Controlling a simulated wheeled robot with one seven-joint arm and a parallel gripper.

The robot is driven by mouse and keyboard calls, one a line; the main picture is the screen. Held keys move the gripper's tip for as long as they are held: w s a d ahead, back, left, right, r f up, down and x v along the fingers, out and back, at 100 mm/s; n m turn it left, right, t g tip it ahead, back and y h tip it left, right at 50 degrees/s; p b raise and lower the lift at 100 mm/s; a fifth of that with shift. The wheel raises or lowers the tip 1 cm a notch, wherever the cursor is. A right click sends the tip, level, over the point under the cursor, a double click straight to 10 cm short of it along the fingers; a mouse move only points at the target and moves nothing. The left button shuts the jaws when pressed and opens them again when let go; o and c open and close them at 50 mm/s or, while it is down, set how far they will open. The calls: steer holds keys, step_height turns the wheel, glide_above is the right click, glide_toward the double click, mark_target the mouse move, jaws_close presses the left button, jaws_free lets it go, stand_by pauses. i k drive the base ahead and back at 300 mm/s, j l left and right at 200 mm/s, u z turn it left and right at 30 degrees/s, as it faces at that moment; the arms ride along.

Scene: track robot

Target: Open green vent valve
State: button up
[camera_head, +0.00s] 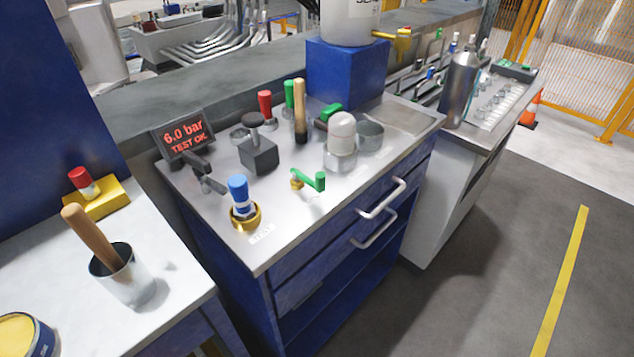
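A small valve with a green lever handle (311,179) and a brass body (297,182) sits on the metal top of the blue cabinet, near its front edge. The lever slopes down to the right and ends in a green grip; I cannot tell from this whether the valve is open or shut. A dark display (184,137) at the back left of the top reads "6.0 bar TEST OK" in red. My gripper is not in this view.
A blue-capped piece in a brass ring (242,205) stands left of the valve. A dark grey block (258,154), a white-domed fitting (341,140) and a metal cup (369,135) stand behind it. Drawer handles (381,199) jut from the cabinet front. Grey floor (480,260) is clear at right.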

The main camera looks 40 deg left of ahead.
mark_target(318, 185)
steer(key=u, duration=1.75)
